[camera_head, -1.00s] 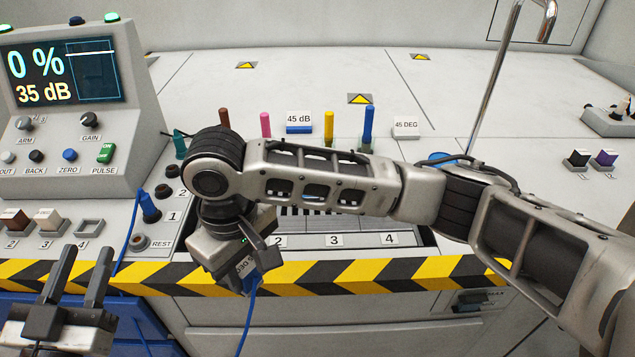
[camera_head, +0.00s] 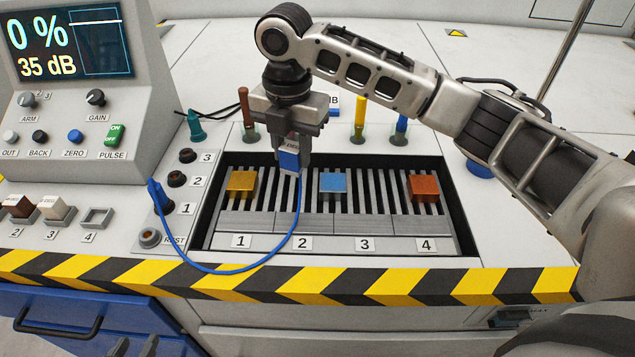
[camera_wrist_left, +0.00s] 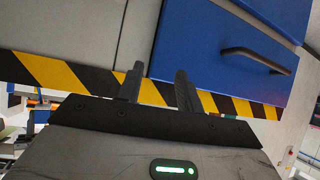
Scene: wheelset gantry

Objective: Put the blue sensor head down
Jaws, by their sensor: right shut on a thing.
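The blue sensor head (camera_head: 289,162) is held in my right gripper (camera_head: 291,143), which is shut on it. It points down over the slatted tray (camera_head: 462,235), between the gold block (camera_head: 242,184) and the light blue block (camera_head: 333,182). I cannot tell whether it touches the slats. Its blue cable (camera_head: 240,270) loops down to a blue plug (camera_head: 158,196) by socket 1. The REST holder (camera_head: 149,238) is empty. My left gripper (camera_head: 135,347) is low at the bottom edge, open and empty; its spread fingers show in the left wrist view (camera_wrist_left: 158,88).
A copper block (camera_head: 424,187) sits in the tray at lane 4. Coloured pens (camera_head: 359,118) stand behind the tray. The control console (camera_head: 75,100) is at left. A striped edge (camera_head: 330,284) runs along the front, with a blue drawer (camera_head: 70,325) below.

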